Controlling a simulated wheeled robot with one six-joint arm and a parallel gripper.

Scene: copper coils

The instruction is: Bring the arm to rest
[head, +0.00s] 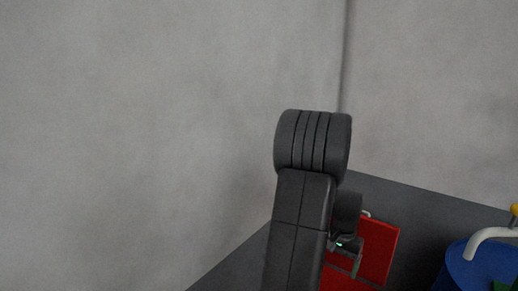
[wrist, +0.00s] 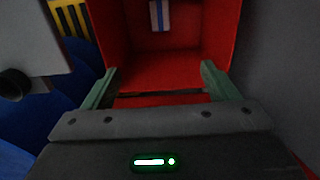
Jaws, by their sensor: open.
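My gripper (wrist: 157,90) is open in the wrist view, its two green fingers apart with nothing between them. It faces into a red box (wrist: 170,70), and a small white and blue striped piece (wrist: 159,15) shows inside the box near the top of the view. In the head view, my dark arm rises in the middle and partly hides my gripper (head: 345,257), which is at the red box (head: 378,250). I cannot tell whether the fingers touch the box.
A blue round object (head: 455,268) stands right of the red box, with a white curved tube (head: 490,236) above it. A yellow slotted part (wrist: 70,15) shows at the wrist view's upper left. Grey walls (head: 150,120) stand behind the dark grey surface (head: 420,203).

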